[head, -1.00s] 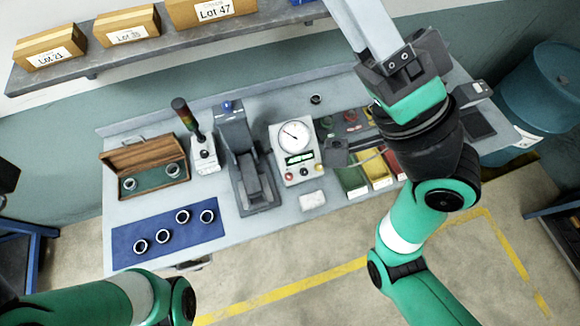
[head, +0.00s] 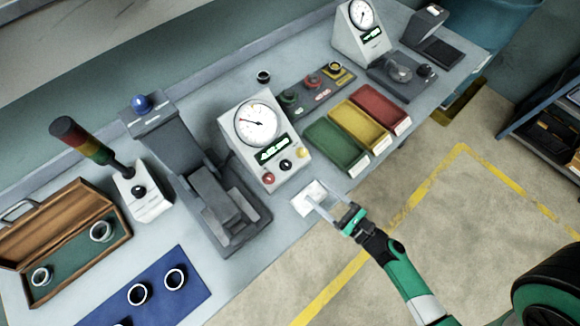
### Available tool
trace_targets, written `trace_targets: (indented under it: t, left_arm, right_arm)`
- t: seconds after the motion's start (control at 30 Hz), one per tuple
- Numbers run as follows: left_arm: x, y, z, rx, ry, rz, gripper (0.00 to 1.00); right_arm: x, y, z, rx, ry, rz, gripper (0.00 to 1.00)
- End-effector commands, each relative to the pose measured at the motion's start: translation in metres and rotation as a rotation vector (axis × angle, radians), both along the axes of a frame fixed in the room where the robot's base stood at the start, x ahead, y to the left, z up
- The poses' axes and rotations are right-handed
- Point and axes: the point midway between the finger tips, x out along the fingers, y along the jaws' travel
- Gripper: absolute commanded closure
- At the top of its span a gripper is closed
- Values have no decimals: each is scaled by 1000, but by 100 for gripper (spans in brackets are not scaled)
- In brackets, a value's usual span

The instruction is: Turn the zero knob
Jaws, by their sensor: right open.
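A light grey gauge box (head: 241,150) with a round white dial (head: 257,122) and a lit green display (head: 272,150) stands mid-bench. Along its front are a red knob (head: 269,179), a black knob (head: 286,165) and a yellow knob (head: 302,153). No label tells me which one is the zero knob. My right gripper (head: 322,199) is open at the bench's front edge, over or beside a white pad (head: 305,207). It is in front of the gauge box, below and right of the knobs, apart from them. My left gripper is out of view.
A dark grey fixture (head: 235,235) stands close left of the gauge box. Green (head: 335,146), yellow (head: 358,125) and red (head: 380,105) trays lie to its right. A second dial unit (head: 360,40) stands at the back right. A blue mat (head: 150,305) holds rings at the left.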

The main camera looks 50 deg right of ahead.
Motion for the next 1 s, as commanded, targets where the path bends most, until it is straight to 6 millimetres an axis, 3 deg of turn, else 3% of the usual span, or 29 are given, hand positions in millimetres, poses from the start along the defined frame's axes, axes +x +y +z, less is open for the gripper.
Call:
trace_targets:
  t: [0.5, 0.87, 0.9, 1.0]
  left_arm:
    - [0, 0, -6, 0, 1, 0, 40]
    - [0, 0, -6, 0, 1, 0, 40]
    - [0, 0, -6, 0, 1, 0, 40]
    - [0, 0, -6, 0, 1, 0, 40]
  right_arm:
    - [100, -5, 1, -2, -3, 4, 36]
    - [111, -6, 0, -1, -1, 2, 36]
    - [111, -6, 0, -1, -1, 2, 37]
    - [111, -6, 0, -2, -1, 2, 55]
